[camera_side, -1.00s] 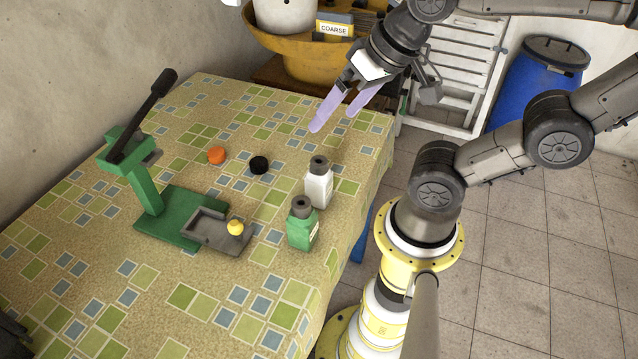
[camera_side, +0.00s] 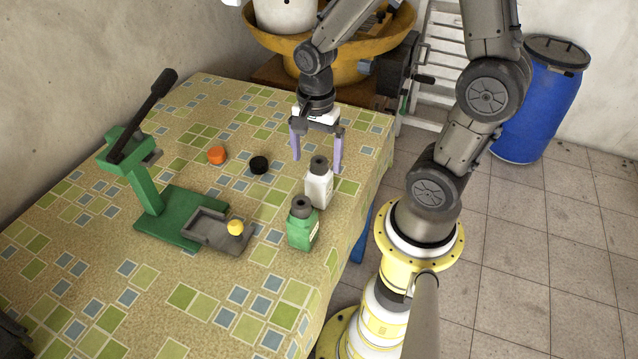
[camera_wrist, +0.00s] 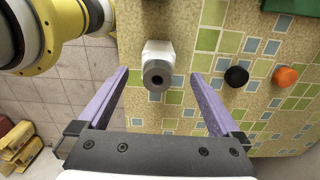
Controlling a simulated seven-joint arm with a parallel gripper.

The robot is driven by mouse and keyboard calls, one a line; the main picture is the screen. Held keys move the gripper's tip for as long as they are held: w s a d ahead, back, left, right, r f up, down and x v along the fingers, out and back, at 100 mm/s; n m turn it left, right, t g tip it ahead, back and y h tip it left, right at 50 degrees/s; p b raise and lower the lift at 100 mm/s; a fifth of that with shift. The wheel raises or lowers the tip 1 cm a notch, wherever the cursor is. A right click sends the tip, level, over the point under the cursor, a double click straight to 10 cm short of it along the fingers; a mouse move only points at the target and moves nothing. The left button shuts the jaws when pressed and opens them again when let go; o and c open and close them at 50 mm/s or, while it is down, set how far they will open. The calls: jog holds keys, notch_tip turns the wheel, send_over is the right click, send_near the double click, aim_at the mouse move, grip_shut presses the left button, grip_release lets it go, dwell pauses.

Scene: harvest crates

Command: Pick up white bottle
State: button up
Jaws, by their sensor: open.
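The white bottle (camera_side: 318,188) stands upright on the patterned table near its right edge, with a dark grey ring-shaped top. The bottle also shows in the wrist view (camera_wrist: 158,49), seen from above and lying between the lines of the two fingers. My gripper (camera_side: 317,165) is open and empty, its purple fingers pointing down just behind and above the bottle. In the wrist view my gripper (camera_wrist: 160,78) has its fingers spread on either side of the bottle's top. I cannot tell whether any finger touches it.
A green bottle (camera_side: 302,228) stands close in front of the white one. A green press (camera_side: 180,215) with a grey tray and yellow knob is to the left. A black cap (camera_side: 259,165) and an orange cap (camera_side: 216,155) lie on the table (camera_side: 215,92). The table's back area is clear.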

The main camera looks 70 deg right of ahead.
aim_at(318, 186)
notch_tip(318, 186, down, 10)
jog(key=shift+s+d+r, duration=0.1)
jog(key=shift+s+r, duration=0.05)
jog(key=shift+r, duration=0.2)
grip_shut()
dwell(0.5)
